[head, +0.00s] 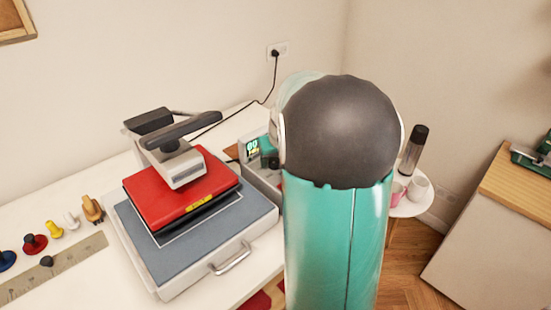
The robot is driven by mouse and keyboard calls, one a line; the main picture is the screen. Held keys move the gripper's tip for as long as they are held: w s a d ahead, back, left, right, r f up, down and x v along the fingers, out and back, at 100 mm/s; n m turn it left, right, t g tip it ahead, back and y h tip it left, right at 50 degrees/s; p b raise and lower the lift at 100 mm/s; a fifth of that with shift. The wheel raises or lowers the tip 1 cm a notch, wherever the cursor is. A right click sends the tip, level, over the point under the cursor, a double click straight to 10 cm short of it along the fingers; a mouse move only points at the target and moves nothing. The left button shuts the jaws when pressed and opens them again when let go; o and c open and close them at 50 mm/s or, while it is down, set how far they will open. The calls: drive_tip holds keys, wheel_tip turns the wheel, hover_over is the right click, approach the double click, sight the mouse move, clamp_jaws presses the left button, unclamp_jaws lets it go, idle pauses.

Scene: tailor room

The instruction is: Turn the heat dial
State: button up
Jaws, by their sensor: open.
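A heat press with a red upper plate (180,190) and a grey lower bed (135,232) stands on the white table. To its right is a small grey control box (262,177) with a lit green display (252,147). A small dark round knob (272,163) shows below the display at the edge of my arm; it looks like the heat dial, but it is too small to read its setting. My teal arm with its dark joint cap covers the right part of the box. My gripper is hidden from this view, so its distance to the dial does not show.
A black cable runs to a wall socket (277,50). A round side table (408,208) with cups (419,186) and a dark bottle (413,150) stands behind my arm, right.

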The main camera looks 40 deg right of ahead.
drive_tip(key=shift+c, duration=0.5)
drive_tip(key=c, duration=0.9)
drive_tip(key=shift+m, duration=0.4)
drive_tip(key=m+h, duration=0.1)
drive_tip(key=m, duration=0.1)
drive_tip(key=m+g, duration=0.1)
drive_tip(key=m, duration=0.1)
drive_tip(key=shift+w+a+m+h, duration=0.15)
drive_tip(key=shift+m+h, duration=0.15)
drive_tip(key=shift+h, duration=0.1)
drive_tip(key=m+g, duration=0.1)
drive_tip(key=m, duration=0.2)
drive_tip(key=m+g+h, duration=0.1)
drive_tip(key=m, duration=0.2)
drive_tip(key=shift+w, duration=0.1)
drive_tip(key=shift+m+g, duration=0.3)
drive_tip(key=o, duration=1)
